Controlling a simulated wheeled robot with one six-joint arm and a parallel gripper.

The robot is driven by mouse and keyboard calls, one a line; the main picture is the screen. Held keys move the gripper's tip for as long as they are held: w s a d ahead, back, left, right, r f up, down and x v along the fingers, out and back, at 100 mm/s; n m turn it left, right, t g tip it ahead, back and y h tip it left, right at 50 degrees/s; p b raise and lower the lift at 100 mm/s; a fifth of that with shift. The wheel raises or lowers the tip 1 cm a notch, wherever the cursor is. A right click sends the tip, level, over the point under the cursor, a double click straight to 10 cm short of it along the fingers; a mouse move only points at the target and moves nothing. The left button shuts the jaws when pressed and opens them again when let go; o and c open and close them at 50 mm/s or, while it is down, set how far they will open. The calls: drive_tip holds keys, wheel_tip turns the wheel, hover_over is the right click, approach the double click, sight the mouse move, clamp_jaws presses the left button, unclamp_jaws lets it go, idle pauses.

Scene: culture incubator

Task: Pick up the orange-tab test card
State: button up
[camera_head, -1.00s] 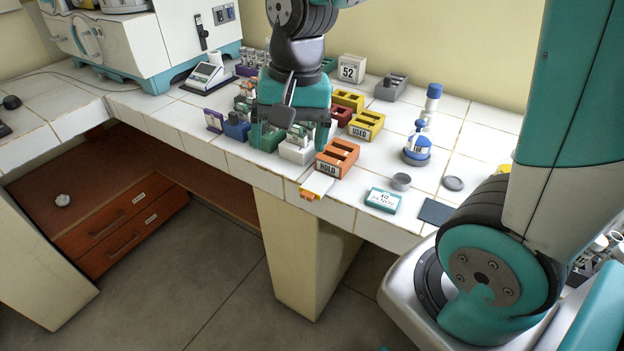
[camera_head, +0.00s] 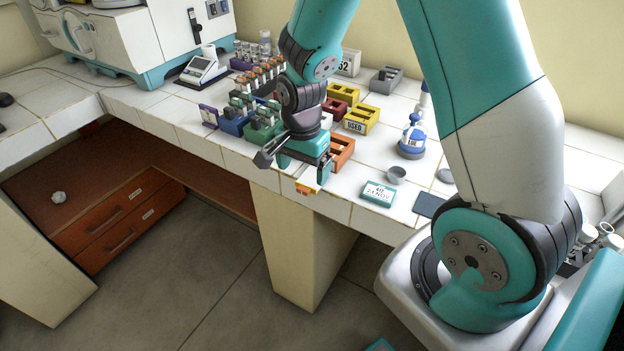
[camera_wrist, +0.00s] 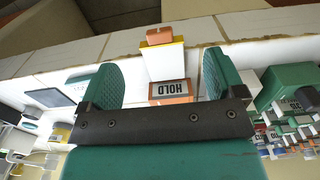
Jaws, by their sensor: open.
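The orange-tab test card is white with a yellow band and an orange end; its orange tab (camera_head: 303,190) sticks out at the bench's front edge. In the wrist view the test card (camera_wrist: 166,64) lies between and beyond my fingers, the orange end pointing away. My gripper (camera_head: 297,170) is open and empty near the card, and its arm hides part of the card in the head view. In the wrist view the two teal fingers (camera_wrist: 162,78) stand on either side of the card, apart from it. The orange HOLD box (camera_wrist: 172,91) sits right behind the card.
A teal-and-white labelled box (camera_head: 378,193) and a grey cup (camera_head: 396,174) stand to the right. Green (camera_head: 263,130) and blue (camera_head: 233,123) racks stand close on the left. The yellow USED box (camera_head: 362,120) is behind. Space in front of the bench edge is open.

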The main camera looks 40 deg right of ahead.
sight(305, 187)
drive_tip(key=f, duration=0.5)
drive_tip(key=shift+d+f+p, duration=0.1)
drive_tip(key=shift+d+p, duration=0.1)
drive_tip(key=shift+p, duration=0.15)
drive_tip(key=shift+c, duration=0.2)
drive_tip(key=c, duration=1)
drive_tip(key=shift+w, duration=0.1)
drive_tip(key=shift+c, duration=0.2)
